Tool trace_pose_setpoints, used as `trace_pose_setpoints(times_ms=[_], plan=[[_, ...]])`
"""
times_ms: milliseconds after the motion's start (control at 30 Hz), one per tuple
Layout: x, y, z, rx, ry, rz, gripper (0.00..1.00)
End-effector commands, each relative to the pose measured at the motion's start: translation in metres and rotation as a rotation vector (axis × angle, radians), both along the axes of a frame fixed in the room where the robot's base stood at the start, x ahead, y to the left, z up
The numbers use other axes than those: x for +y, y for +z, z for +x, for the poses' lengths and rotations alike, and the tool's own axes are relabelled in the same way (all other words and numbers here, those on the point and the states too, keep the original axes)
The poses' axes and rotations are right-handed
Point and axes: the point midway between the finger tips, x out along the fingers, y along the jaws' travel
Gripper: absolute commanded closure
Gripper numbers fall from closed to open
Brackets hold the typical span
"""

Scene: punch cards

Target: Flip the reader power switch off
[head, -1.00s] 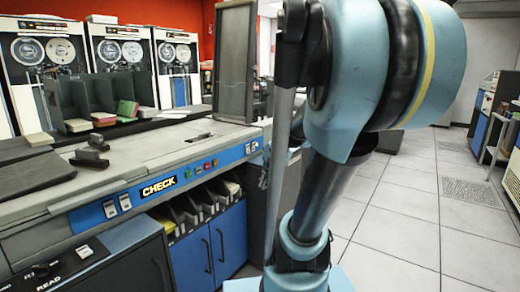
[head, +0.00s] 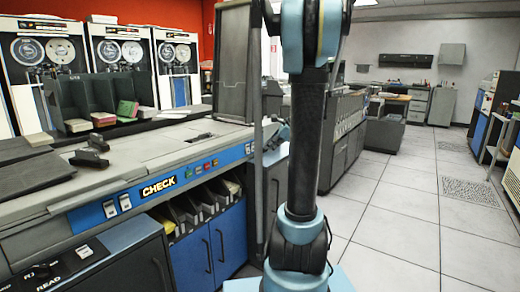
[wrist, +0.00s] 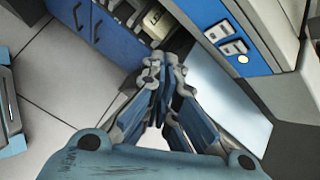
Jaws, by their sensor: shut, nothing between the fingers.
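The reader is a long grey machine with a blue control panel (head: 84,218) on its front. Two white rocker switches (head: 117,205) sit on that panel, left of the lit CHECK sign (head: 159,187). In the wrist view, two white switches (wrist: 227,38) sit on a blue panel at the upper right, with a round pale lamp beside them. I cannot tell which switch is the power switch or how it is set. My gripper (wrist: 163,62) is shut and empty, left of and apart from those switches. It is not clearly visible in the head view.
Card trays (head: 200,205) and blue cabinet doors (head: 205,255) lie below the panel. A dark upright screen (head: 233,63) stands at the machine's far end. My arm fills the middle of the head view. Tiled floor (head: 400,215) is open to the right.

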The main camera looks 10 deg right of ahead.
Motion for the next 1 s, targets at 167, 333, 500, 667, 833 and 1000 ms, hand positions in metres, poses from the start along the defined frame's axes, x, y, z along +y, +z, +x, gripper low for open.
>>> trace_pose_setpoints(times_ms=[167,333,500,667,833,1000], plan=[[-0.026,0.0,0.041,0.044,-0.145,0.133,1.0],[-0.048,-0.001,0.072,0.085,-0.261,0.251,1.0],[-0.063,-0.004,0.091,0.113,-0.335,0.331,1.0],[-0.069,-0.004,0.098,0.124,-0.364,0.364,1.0],[-0.07,-0.004,0.099,0.126,-0.367,0.369,1.0],[-0.07,-0.004,0.098,0.126,-0.367,0.367,1.0]])
